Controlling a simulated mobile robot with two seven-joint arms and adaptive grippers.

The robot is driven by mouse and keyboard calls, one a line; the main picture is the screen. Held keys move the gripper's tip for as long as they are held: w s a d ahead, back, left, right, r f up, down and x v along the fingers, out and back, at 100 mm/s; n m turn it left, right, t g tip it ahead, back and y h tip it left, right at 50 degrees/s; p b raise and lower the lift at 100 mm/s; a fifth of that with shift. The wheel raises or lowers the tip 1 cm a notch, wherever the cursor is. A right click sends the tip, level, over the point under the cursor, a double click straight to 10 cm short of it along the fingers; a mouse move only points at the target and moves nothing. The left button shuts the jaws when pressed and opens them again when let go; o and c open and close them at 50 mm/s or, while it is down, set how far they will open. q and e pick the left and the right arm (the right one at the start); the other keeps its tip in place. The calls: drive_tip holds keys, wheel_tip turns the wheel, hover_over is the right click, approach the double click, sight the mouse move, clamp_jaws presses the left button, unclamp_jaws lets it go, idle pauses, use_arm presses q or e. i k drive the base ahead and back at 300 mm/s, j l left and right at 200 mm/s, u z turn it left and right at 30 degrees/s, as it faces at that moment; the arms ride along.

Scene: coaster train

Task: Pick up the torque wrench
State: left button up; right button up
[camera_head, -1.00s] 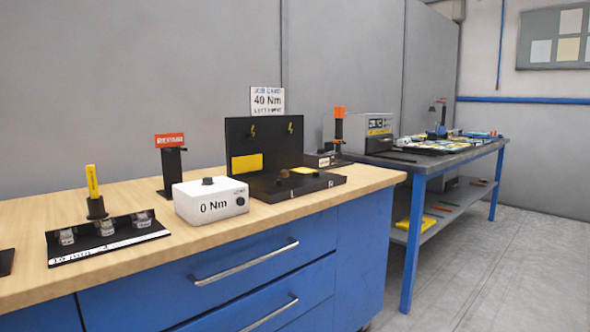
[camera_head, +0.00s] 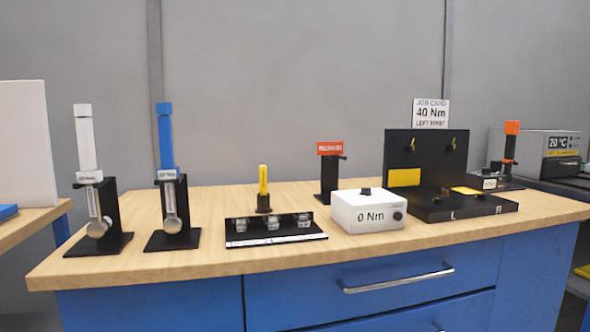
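Two upright tools that look like torque wrenches stand in black stands at the left of the wooden bench. One has a white handle (camera_head: 85,140), the other a blue handle (camera_head: 165,138). Each has a round metal head low down and a small white label whose text is too small to read. The white one's stand (camera_head: 100,245) and the blue one's stand (camera_head: 172,241) are apart, side by side. Neither of my grippers is in view.
On the wooden bench (camera_head: 200,265) are a black tray with small clear items (camera_head: 275,238), a yellow-handled tool (camera_head: 263,181), a red-signed stand (camera_head: 330,180), a white "0 Nm" box (camera_head: 368,212) and a black fixture (camera_head: 427,150) with a "40 Nm, left first" job card (camera_head: 431,113).

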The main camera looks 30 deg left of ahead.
sight(88, 175)
drive_tip(key=u, duration=0.45)
drive_tip(key=j+u, duration=0.1)
drive_tip(key=u, duration=0.35)
drive_tip(key=i+u, duration=0.1)
drive_tip(key=u, duration=0.8)
